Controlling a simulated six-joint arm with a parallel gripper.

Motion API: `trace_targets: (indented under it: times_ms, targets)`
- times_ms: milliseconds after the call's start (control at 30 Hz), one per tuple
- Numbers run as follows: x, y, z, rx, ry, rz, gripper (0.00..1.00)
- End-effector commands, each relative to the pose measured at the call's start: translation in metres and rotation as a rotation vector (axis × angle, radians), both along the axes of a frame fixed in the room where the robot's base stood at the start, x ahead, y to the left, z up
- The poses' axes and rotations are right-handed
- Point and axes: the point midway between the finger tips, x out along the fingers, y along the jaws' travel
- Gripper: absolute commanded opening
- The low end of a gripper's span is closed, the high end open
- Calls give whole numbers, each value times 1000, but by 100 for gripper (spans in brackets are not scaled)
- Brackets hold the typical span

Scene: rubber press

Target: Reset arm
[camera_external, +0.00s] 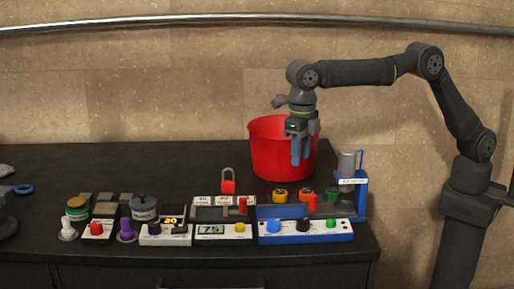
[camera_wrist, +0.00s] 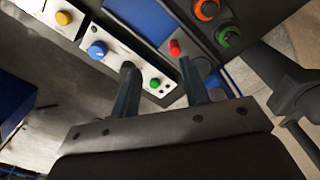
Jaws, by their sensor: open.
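My gripper (camera_external: 301,150) points down in the external view, in front of the red bucket (camera_external: 267,150). Its two blue-grey fingers also show in the wrist view (camera_wrist: 158,82), apart with nothing between them. My gripper is open and empty. It hangs above the devices on the black table (camera_external: 110,165). The blue control panel (camera_external: 345,232) lies below it, with blue, black and green knobs along its front. In the wrist view, a blue knob (camera_wrist: 97,50) and a red piece (camera_wrist: 174,47) show near the fingers.
Several control boxes line the table's front, including one with a display (camera_external: 211,230). A red padlock (camera_external: 228,186) stands behind them. A metal cylinder (camera_external: 347,164) sits in a blue stand at the right. The back left of the table is clear.

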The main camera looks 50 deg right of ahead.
Motion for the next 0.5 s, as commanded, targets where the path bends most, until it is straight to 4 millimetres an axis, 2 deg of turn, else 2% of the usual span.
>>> trace_targets:
  times_ms: [100,233,500]
  targets:
    - [0,0,21,2,-1,0,41]
    - [0,0,39,2,-4,3,41]
    - [-3,0,21,41,-96,80,41]
